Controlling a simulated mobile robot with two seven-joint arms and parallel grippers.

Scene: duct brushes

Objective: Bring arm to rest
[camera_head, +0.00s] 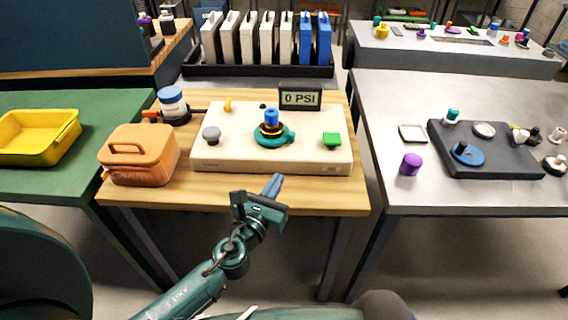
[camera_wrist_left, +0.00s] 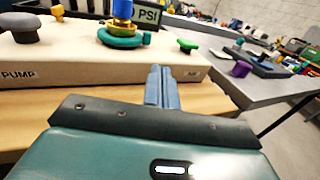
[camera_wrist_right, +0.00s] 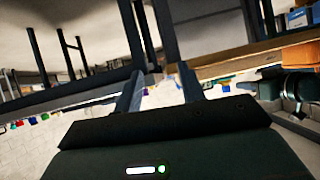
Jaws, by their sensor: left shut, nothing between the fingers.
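My left gripper (camera_head: 275,184) is shut and empty over the front edge of the wooden table. Its closed fingers also show in the left wrist view (camera_wrist_left: 160,86), in front of the cream pump panel (camera_wrist_left: 75,62).
A yellow tray (camera_head: 40,137) lies on the green table. A grey table (camera_head: 385,192) at right holds a dark board (camera_head: 500,165) and a purple knob (camera_head: 410,164). A floor gap separates the tables.

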